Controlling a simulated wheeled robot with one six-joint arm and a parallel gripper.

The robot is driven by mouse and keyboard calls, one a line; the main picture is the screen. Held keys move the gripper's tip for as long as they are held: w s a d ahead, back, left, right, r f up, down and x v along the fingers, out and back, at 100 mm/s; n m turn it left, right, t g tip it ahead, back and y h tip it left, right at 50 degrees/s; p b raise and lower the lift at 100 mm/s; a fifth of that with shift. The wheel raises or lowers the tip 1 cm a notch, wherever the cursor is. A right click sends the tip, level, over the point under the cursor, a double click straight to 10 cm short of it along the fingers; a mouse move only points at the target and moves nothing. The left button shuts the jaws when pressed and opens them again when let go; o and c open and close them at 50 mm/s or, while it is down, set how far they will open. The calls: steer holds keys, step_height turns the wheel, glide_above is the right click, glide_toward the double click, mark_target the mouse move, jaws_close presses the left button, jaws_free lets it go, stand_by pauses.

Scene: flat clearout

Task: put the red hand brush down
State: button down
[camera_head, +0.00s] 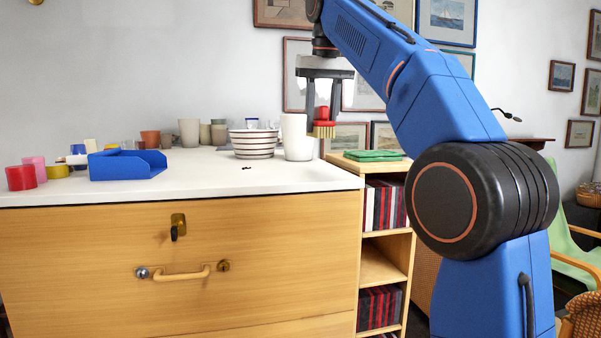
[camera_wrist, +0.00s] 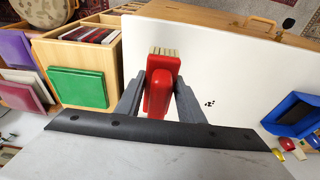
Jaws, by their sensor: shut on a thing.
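The red hand brush (camera_head: 323,125) has a red handle and pale bristles. It hangs in the air near the right end of the white cabinet top, bristles down, beside a tall white cup. My gripper (camera_head: 324,108) points down and is shut on the brush. In the wrist view the brush (camera_wrist: 158,85) sits between the two grey fingers of my gripper (camera_wrist: 160,95), its bristles showing past the red body. The white top (camera_wrist: 210,70) lies beneath and beside it in that view.
The white cup (camera_head: 296,138) and a striped bowl stack (camera_head: 254,143) stand close by. A blue tray (camera_head: 127,165) and several small pots are further left. Right, a lower shelf unit bears a green folded cloth (camera_head: 373,155). The front middle of the white top (camera_head: 240,180) is mostly clear.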

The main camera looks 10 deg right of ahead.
steer(key=shift+w+a+r, duration=0.15)
steer(key=shift+w, duration=0.1)
steer(key=shift+a, duration=0.1)
steer(key=shift+s+f+x, duration=0.1)
steer(key=shift+s+x, duration=0.25)
steer(key=shift+x, duration=1.25)
steer(key=shift+s+f+x, duration=0.1)
steer(key=shift+s+x, duration=0.25)
steer(key=shift+x, duration=1.25)
steer(key=shift+s+f+x, duration=0.1)
steer(key=shift+s+x, duration=0.25)
steer(key=shift+x, duration=1.2)
steer(key=c, duration=1.2)
jaws_free()
